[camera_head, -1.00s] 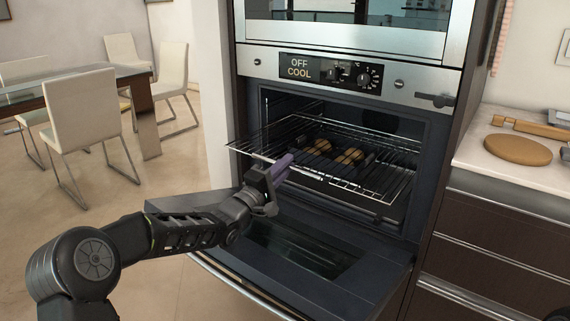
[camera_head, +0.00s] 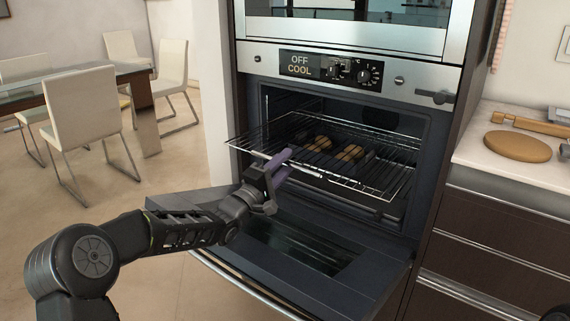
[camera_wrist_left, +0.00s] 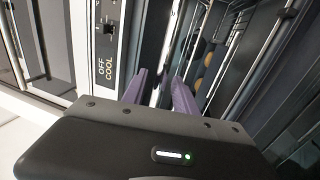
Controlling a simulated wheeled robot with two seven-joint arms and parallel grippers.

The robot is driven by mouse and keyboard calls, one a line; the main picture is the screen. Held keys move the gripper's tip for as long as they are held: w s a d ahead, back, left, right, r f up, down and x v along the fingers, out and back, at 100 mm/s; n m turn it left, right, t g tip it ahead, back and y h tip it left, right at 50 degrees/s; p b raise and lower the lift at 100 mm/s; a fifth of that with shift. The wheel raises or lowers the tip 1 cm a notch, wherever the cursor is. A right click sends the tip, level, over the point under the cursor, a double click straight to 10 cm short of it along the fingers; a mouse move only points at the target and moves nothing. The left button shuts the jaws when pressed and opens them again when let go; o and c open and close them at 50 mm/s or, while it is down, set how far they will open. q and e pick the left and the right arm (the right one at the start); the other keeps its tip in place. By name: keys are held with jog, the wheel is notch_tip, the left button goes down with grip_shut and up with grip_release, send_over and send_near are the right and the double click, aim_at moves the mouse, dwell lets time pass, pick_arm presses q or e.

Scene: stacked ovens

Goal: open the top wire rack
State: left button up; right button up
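The top wire rack (camera_head: 262,137) sticks partway out of the open lower oven, its front edge out over the lowered door. My left gripper (camera_head: 279,166) is at the rack's front edge, with purple fingers above and below the front bar. In the left wrist view, the two fingers (camera_wrist_left: 160,92) stand apart with a bright bar running between them; they look open, and firm contact with the bar does not show. My right gripper is out of view.
The lowered oven door (camera_head: 345,285) lies below the rack. Brown food pieces (camera_head: 350,153) show inside the oven. A counter (camera_head: 500,175) with a round board (camera_head: 517,147) stands at right. A dining table (camera_head: 70,85) and chairs stand at far left, with clear floor between.

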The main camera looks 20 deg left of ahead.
pick_arm(q)
jog(key=v, duration=0.7)
jog(key=shift+s+p, duration=0.3)
jog(key=shift+p, duration=0.15)
jog(key=shift+f, duration=0.1)
